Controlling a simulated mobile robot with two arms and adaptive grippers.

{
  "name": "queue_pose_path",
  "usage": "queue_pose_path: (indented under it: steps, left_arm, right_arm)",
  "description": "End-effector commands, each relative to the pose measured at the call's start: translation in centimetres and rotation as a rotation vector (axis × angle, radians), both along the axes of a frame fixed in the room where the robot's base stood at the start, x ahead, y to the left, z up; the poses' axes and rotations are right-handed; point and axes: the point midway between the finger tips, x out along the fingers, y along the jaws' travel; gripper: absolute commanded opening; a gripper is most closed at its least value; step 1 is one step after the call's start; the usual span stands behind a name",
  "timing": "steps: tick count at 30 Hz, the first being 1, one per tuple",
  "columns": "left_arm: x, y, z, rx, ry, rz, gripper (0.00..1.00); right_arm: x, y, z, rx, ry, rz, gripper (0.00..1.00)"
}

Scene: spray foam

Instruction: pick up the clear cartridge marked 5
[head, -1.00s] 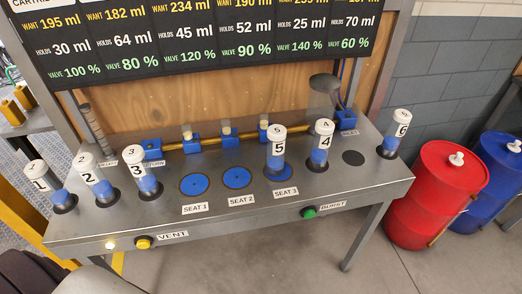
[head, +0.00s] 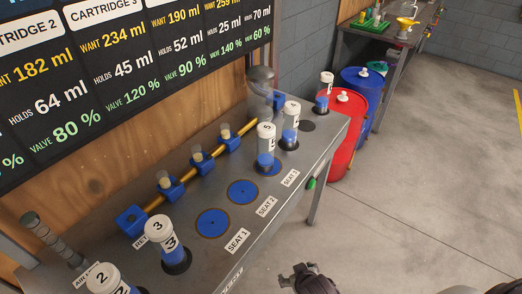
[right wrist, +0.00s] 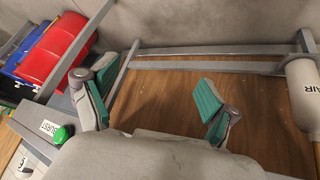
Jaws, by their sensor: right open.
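The clear cartridge marked 5 (head: 266,146) stands upright on the metal bench at the third seat in the head view, with blue contents low inside and a white cap. The clear cartridge marked 4 (head: 290,124) stands close to its right. My right gripper shows in the right wrist view (right wrist: 155,95), its two green-padded fingers wide apart and nothing between them. A dark part that looks like my right gripper (head: 306,278) shows at the bottom edge of the head view, in front of the bench and away from the cartridges. My left gripper is out of view.
Cartridges 2 (head: 103,280) and 3 (head: 166,246) stand at the near left, cartridge 6 (head: 322,98) at the far end. Seats 1 (head: 212,223) and 2 (head: 242,192) are empty. A brass pipe with blue valves runs behind. The wrist view shows the green button (right wrist: 61,135) and a wooden shelf (right wrist: 170,85).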

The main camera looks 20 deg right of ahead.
Motion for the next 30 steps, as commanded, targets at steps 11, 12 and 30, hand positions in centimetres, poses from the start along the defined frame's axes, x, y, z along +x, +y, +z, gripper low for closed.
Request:
queue_pose_path:
  steps: [11, 12, 30]
  left_arm:
    - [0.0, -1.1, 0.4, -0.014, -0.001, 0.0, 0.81]
    - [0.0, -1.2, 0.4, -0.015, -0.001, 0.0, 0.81]
    - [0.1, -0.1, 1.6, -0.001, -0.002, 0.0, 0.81]
  right_arm:
    - [9.6, -1.3, 21.1, 0.018, -0.488, -0.142, 0.87]
    - [10.9, -1.2, 23.0, 0.026, -0.564, -0.144, 0.87]
    - [21.7, 1.5, 32.5, 0.104, -0.981, -0.046, 0.87]
